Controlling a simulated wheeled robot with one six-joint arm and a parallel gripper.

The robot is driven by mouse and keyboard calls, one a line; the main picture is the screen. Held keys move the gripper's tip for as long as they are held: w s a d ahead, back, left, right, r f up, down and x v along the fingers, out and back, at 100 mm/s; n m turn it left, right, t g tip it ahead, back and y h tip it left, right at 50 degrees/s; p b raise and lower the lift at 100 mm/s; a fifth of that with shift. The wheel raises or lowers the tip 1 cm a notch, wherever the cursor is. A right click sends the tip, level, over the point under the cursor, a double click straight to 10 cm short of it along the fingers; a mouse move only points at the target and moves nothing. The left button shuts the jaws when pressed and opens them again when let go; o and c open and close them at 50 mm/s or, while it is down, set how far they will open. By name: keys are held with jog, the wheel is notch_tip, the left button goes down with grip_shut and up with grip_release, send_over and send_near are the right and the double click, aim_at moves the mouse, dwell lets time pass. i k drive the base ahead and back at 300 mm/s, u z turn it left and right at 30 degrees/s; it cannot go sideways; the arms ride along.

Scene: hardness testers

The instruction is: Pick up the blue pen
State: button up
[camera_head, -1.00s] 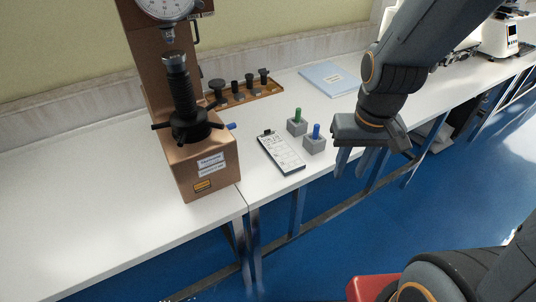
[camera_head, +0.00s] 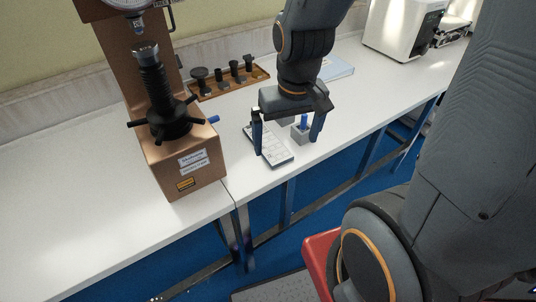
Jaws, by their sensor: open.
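The blue pen (camera_head: 304,121) stands upright in a small grey block (camera_head: 299,134) on the white table. My gripper (camera_head: 288,146) hangs fingers down over the table, open wide. Its right finger appears close to the pen and its block in the picture, and its left finger overlaps the clipboard's edge. The depth between the fingers and the pen is hard to tell. No thing is held. The green pen is hidden behind my gripper, and only part of its grey block (camera_head: 285,122) shows.
A clipboard (camera_head: 275,153) lies left of the pen block. A brown hardness tester (camera_head: 190,160) with a blue-tipped handle stands further left. A wooden tray (camera_head: 232,86) of dark parts lies behind, with a pale blue folder (camera_head: 338,69) to its right. The table's front edge is close.

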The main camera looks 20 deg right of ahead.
aim_at(304, 119)
jog(key=k, duration=1.3)
jog(key=z, duration=0.6)
jog(key=i, duration=0.5)
jog(key=z, duration=1.05)
jog(key=i, duration=1.25)
jog(key=u, duration=1)
jog(key=i, duration=0.6)
jog(key=u, duration=0.7)
